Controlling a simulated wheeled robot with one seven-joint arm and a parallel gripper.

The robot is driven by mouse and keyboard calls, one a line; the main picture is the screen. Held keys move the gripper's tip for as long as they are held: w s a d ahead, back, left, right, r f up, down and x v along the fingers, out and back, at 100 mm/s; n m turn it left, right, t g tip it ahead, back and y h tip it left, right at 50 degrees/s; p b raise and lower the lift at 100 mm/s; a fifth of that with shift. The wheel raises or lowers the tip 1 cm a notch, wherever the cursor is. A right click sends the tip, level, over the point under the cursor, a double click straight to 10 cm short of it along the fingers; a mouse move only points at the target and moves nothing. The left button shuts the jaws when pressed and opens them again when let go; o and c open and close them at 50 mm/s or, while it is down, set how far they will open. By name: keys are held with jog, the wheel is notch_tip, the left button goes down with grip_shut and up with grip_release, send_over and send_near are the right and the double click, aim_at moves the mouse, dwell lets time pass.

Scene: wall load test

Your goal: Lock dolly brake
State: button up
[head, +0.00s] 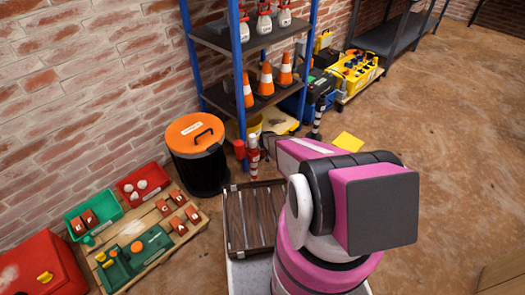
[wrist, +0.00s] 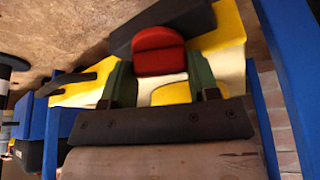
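A blue-post shelf with traffic cones (head: 266,78) stands beyond the dolly. A black bin with an orange lid (head: 195,135) and a pallet with red and green boxes (head: 150,240) are to the left. Red-and-white posts (head: 253,157) stand near the far end. Floor on the right is largely clear.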

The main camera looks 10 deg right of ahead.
jog(key=shift+n+g+y, duration=0.4)
jog(key=shift+n+y, duration=0.5)
jog(key=shift+n, duration=1.6)
jog(key=o, duration=0.7)
jog(key=shift+c, duration=0.2)
jog(key=shift+d+r, duration=0.1)
jog(key=v, duration=1)
jog(key=shift+r, duration=0.35)
jog(key=shift+s, duration=0.1)
jog(key=s+a+r+m+g+h, duration=0.1)
jog(key=s+r+m, duration=0.2)
jog(key=s+r, duration=1)
jog(key=s+a+r+m+g+h, duration=0.1)
jog(key=s+r+m, duration=0.3)
jog(key=s+r, duration=0.9)
notch_tip(320, 180, up, 6)
jog(key=shift+f+g+h, duration=0.1)
jog(key=shift+g+h, duration=0.3)
jog(key=shift+g, duration=0.4)
